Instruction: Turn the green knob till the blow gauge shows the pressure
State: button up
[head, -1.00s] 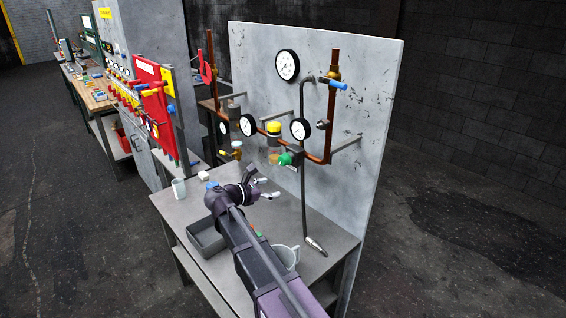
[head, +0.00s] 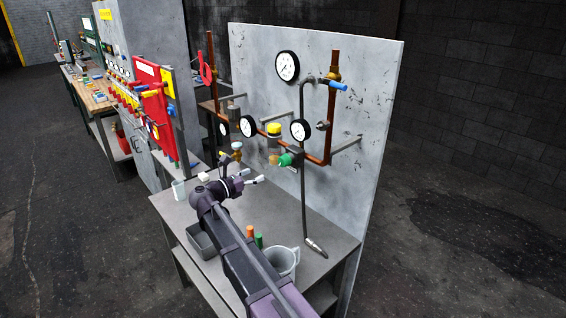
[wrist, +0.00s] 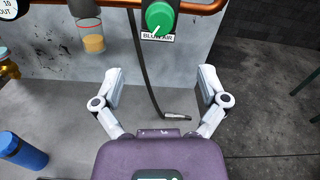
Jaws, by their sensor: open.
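The green knob (head: 286,160) sits on the copper pipework on the grey panel. In the wrist view the green knob (wrist: 160,17) is at the top centre, above a "BLOW AIR" label, with a light pointer mark aiming down-left. A white-faced gauge (head: 299,131) is just above the knob; I cannot read its needle, nor tell for sure that it is the blow gauge. My gripper (head: 256,177) is left of and below the knob, apart from it. In the wrist view my gripper (wrist: 161,76) is wide open and empty, its fingers spread below the knob.
A yellow-topped filter (head: 274,130) and another gauge (head: 248,126) are left of the knob. A hose with a nozzle (head: 316,247) hangs to the bench.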

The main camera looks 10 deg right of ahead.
aim_at(281, 163)
jog(key=x, duration=1.3)
jog(key=shift+a, duration=0.1)
jog(key=c, duration=1.1)
